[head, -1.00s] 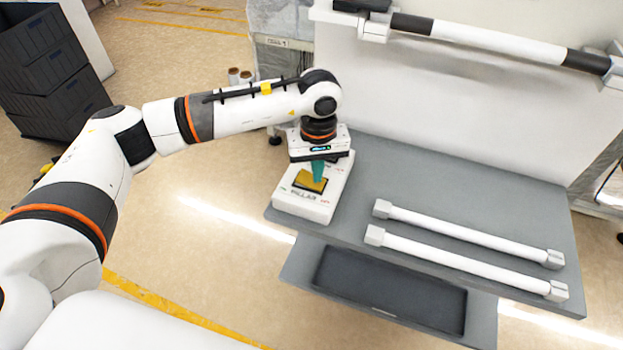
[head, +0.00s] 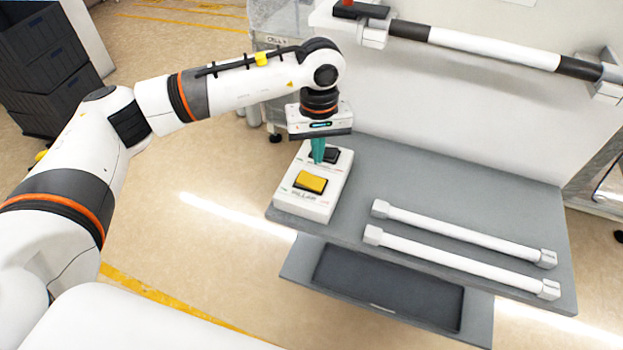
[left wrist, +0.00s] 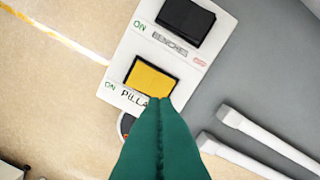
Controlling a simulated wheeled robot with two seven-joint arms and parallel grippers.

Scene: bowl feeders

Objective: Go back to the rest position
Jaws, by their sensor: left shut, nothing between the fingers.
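My left gripper (head: 318,161) is shut and empty, with its teal fingers pointing down above the white switch box (head: 287,198). The box has a yellow rocker (head: 311,182) at its near end and a black rocker (head: 332,155) at its far end, partly hidden behind my fingers. In the left wrist view, the shut fingers (left wrist: 160,100) overlap the lower edge of the yellow rocker (left wrist: 152,80), and the black rocker (left wrist: 185,25) shows clear of them. The fingertips appear raised off the box. My right gripper is not in view.
Two white bars (head: 465,234) lie on the grey table (head: 430,175) right of the box. A dark-floored tray (head: 390,288) sits lower in front. A rail (head: 495,45) runs along the back panel. Dark crates (head: 45,70) stand far left; open floor lies between.

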